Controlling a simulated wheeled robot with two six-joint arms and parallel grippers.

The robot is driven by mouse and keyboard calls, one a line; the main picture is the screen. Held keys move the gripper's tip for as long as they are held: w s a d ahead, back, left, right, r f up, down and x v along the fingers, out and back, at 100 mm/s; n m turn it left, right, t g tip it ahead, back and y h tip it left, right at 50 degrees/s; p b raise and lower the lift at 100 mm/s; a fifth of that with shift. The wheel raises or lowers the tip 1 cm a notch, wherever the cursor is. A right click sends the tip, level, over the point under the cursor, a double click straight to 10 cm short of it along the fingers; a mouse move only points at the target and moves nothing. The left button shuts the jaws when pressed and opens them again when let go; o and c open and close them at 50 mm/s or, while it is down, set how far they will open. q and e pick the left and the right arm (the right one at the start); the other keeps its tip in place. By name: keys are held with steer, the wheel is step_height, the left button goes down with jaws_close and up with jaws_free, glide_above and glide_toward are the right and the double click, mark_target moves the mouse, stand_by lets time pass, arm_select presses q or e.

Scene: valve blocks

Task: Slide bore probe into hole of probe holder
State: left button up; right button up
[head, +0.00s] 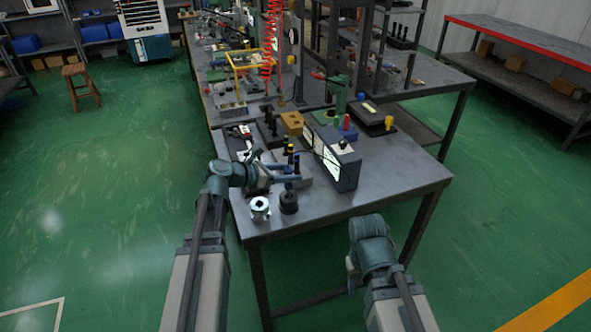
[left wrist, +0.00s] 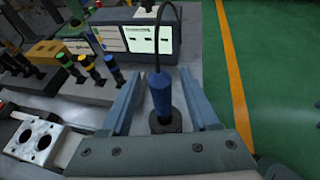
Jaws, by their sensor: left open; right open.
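The bore probe (left wrist: 160,92) has a blue handle, with a black cable curving up from its top. In the left wrist view it stands between the two fingers of my left gripper (left wrist: 165,105). The fingers are open, with a gap on each side of the handle. A dark round part (left wrist: 165,122) shows at the probe's lower end; I cannot tell whether it is the holder or part of the probe. In the head view my left gripper (head: 285,174) reaches over the table from the left. My right arm is at the lower right, its fingers hidden.
A gauge box (head: 332,158) with a lit display stands on the table (head: 400,175). Black pins with coloured tops (left wrist: 85,65) stand in a rack. A silver block (head: 260,209) and black cylinder (head: 289,202) sit at the front edge. The right table corner is clear.

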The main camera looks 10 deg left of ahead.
arm_select(q)
steer(key=p+v, duration=0.3)
steer(key=v, duration=0.6)
steer(key=s+d+f+m+g+y, duration=0.1)
steer(key=s+d+f+m+g, duration=0.35)
steer(key=d+m, duration=0.35)
steer(key=s+d+f+m+g+y, duration=0.25)
steer(key=s+d+f+m, duration=0.2)
steer(key=d+m, duration=0.25)
steer(key=s+d+f+m+g+y, duration=0.3)
steer(key=s+m+y, duration=0.4)
steer(key=m, duration=0.9)
steer(key=shift+s+d+f, duration=0.5)
steer(key=shift+s+f, duration=0.25)
steer(key=shift+s, duration=0.3)
step_height(320, 180, up, 3)
steer(key=p, duration=0.2)
steer(key=shift+p, duration=0.4)
